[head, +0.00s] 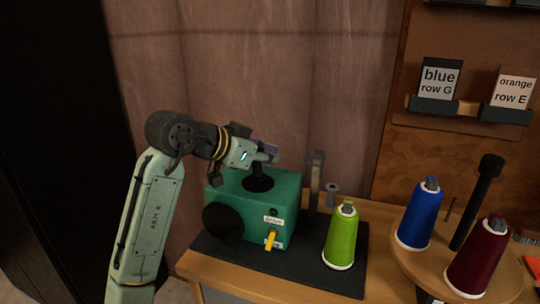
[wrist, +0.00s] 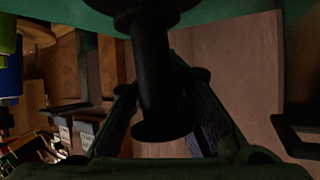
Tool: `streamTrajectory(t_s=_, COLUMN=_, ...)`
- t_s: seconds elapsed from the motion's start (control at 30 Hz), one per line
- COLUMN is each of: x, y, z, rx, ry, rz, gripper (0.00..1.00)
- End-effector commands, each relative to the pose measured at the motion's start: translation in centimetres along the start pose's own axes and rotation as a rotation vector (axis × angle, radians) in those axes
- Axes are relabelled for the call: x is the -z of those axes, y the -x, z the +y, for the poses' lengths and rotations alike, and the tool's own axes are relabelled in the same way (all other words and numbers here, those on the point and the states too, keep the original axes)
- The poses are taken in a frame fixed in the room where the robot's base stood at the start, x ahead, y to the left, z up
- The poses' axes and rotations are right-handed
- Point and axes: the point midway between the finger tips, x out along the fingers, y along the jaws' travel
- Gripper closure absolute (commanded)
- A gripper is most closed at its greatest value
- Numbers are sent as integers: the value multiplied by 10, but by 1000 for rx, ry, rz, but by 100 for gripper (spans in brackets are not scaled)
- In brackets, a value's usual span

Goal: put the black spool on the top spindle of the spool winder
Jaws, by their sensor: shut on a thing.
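The green spool winder (head: 285,192) stands on a dark mat on the bench. A black, flanged piece that looks like the black spool (head: 258,183) is upright on top of it. My gripper (head: 266,155) comes in from the left above the winder and is shut on this piece. In the wrist view the black spool (wrist: 155,80) is between my two fingers, its wide flange close to the green winder top (wrist: 80,14). The spindle itself is hidden, so I cannot tell how far down the spool sits.
A yellow lever (head: 270,239) and a black wheel (head: 222,222) are on the winder's front. A grey post (head: 316,178) and a lime thread cone (head: 342,235) stand to its right. Blue (head: 419,214) and dark red (head: 478,258) cones stand on a round wooden stand.

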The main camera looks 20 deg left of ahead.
Motion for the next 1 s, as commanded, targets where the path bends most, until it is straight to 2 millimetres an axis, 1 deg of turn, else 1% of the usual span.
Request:
streamTrajectory(t_s=0.27, x=-1, y=-1, z=0, rx=0, ry=-1, rz=0, gripper=100)
streamTrajectory(t_s=0.5, x=-7, y=-4, z=1, rx=-1, ry=-1, rz=0, gripper=100)
streamTrajectory(t_s=0.67, x=-6, y=-3, z=1, rx=0, ry=-2, rz=-1, gripper=100)
streamTrajectory(t_s=0.7, x=-6, y=-3, z=1, rx=0, ry=-2, rz=-1, gripper=85)
streamTrajectory(t_s=1.0, x=-6, y=-3, z=1, rx=0, ry=-1, rz=-1, gripper=65)
